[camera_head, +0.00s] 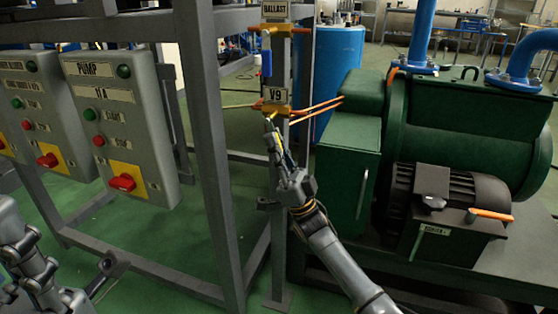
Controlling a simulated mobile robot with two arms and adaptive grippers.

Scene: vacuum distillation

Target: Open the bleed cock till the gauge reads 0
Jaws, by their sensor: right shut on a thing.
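A small brass cock labelled V9 (276,108) sits on a grey upright post in the middle of the head view, with copper pipes running right from it. My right gripper (271,128) reaches up from below, with its fingers shut at this cock. They hide most of its handle, so its angle cannot be told. Above it is a second brass cock labelled BALLAST (275,28), with a blue lever (266,62) hanging down. My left gripper (108,266) is low at the left, away from the cocks; its fingers are too unclear to judge. No gauge is visible.
A grey pump control box (120,120) with buttons and a red switch hangs at the left, beside a grey frame post (212,150). A large green pump (455,130) with a dark motor stands at the right. A blue drum (338,65) is behind.

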